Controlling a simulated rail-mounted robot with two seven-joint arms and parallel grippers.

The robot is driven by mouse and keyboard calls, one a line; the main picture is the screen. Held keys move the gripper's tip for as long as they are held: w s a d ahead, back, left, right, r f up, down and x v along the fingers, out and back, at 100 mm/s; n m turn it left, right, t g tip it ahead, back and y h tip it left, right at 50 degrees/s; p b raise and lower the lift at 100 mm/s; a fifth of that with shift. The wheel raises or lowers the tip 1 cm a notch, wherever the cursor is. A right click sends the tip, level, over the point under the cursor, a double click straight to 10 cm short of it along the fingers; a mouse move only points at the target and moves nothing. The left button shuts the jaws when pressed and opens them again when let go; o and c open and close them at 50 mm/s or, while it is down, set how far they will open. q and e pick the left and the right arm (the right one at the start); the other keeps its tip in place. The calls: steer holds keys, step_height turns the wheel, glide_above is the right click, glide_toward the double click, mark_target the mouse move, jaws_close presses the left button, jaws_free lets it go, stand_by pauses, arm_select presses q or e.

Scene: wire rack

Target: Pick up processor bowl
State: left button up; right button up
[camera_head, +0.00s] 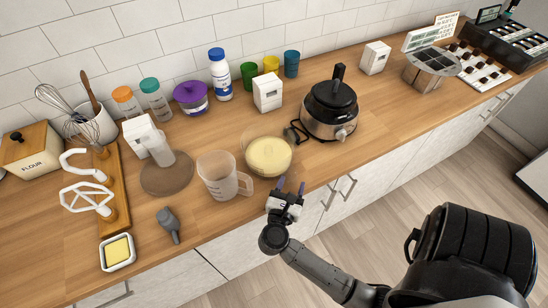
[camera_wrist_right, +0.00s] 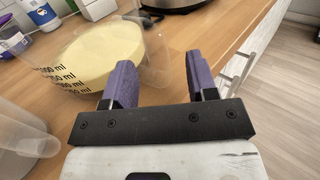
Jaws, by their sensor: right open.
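The processor bowl (camera_head: 268,156) is a clear container with pale yellow contents, standing near the front edge of the wooden counter. In the right wrist view the bowl (camera_wrist_right: 92,62) is at the upper left, with dark ml marks on its side. My right gripper (camera_head: 291,187) is at the counter's front edge, just to the right of and in front of the bowl. It is open, its two purple fingers apart and nothing between them. In the wrist view the left finger overlaps the bowl's right side; I cannot tell if they touch. My left gripper is not in view.
A clear measuring jug (camera_head: 218,178) stands close left of the bowl. A black appliance (camera_head: 330,108) with its cord is behind right. A white box (camera_head: 267,92) and cups stand behind. The counter right of the black appliance has free room.

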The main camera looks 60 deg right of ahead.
steer(key=shift+x, duration=1.45)
steer(key=shift+c, duration=0.4)
jaws_close()
steer(key=shift+r, duration=0.15)
